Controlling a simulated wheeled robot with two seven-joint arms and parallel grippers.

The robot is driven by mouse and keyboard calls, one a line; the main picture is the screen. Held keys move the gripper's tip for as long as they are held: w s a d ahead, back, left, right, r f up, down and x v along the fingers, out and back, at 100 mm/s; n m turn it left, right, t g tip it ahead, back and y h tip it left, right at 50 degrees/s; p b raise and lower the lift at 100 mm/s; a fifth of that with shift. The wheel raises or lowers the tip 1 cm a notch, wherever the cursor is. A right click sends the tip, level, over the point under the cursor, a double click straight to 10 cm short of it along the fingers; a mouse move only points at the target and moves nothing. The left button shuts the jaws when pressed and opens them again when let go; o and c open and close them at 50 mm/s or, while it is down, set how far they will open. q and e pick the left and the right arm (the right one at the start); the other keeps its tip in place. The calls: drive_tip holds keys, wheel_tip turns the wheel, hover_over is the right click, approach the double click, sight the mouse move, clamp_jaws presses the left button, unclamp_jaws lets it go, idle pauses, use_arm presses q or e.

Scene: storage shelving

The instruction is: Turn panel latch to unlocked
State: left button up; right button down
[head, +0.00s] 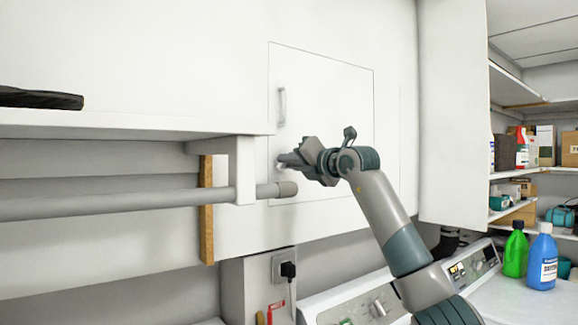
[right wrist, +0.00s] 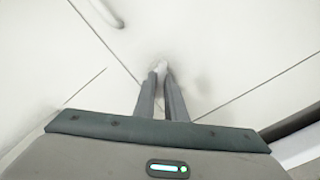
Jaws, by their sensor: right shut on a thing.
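A white access panel (head: 335,90) is set flush in the white wall, outlined by a thin seam. Its handle (head: 282,104) is a small vertical bar near the left edge, and it also shows in the right wrist view (right wrist: 106,12). The panel latch (right wrist: 160,67) is a small pale piece at the fingertips; its turn angle cannot be told. My right gripper (head: 284,161) is at the panel's lower left, below the handle. In the right wrist view its fingers (right wrist: 161,76) are closed together on the latch. My left gripper is not in view.
A grey pipe (head: 120,204) with a capped end runs just below and left of my right gripper. A white shelf (head: 130,124) and bracket are at left. Green (head: 515,252) and blue (head: 542,260) bottles stand at lower right, beside an appliance control panel (head: 350,298).

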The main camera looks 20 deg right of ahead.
drive_tip(key=n+b, duration=0.1)
drive_tip(key=n, duration=0.7)
drive_tip(key=shift+n+b, duration=0.3)
drive_tip(key=shift+n, duration=0.1)
drive_tip(key=c, duration=1.8)
unclamp_jaws()
